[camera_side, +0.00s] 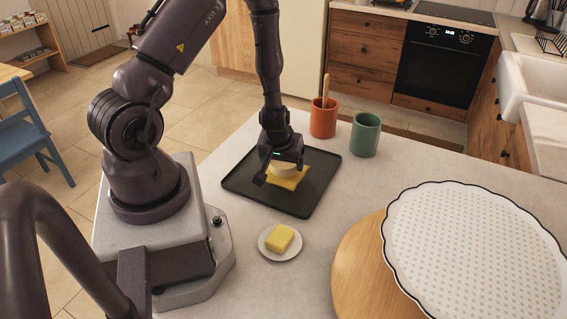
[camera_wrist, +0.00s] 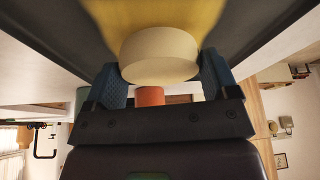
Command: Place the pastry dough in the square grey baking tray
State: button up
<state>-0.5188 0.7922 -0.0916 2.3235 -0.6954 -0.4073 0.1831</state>
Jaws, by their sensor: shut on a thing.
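The pastry dough is a pale cream, thick round disc (camera_side: 284,171), which also shows in the wrist view (camera_wrist: 158,56). My gripper (camera_side: 281,166) points down over the square dark grey baking tray (camera_side: 243,181). Its two blue fingers (camera_wrist: 162,72) are shut on the dough from either side in the wrist view. The dough is over a yellow sheet (camera_side: 293,184) in the middle of the tray. I cannot tell whether its underside touches the sheet. My gripper hides part of the dough in the side view.
An orange cup (camera_side: 323,121) with a wooden utensil and a green cup (camera_side: 365,137) stand behind the tray. A white plate (camera_side: 269,252) with yellow butter (camera_side: 280,238) lies in front. A large white scalloped dish (camera_side: 475,250) and round wooden board (camera_side: 358,275) are at right.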

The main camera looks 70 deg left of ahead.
jog(key=shift+f, duration=0.65)
jog(key=shift+f, duration=0.15)
jog(key=o, duration=0.9)
jog(key=shift+c, duration=0.2)
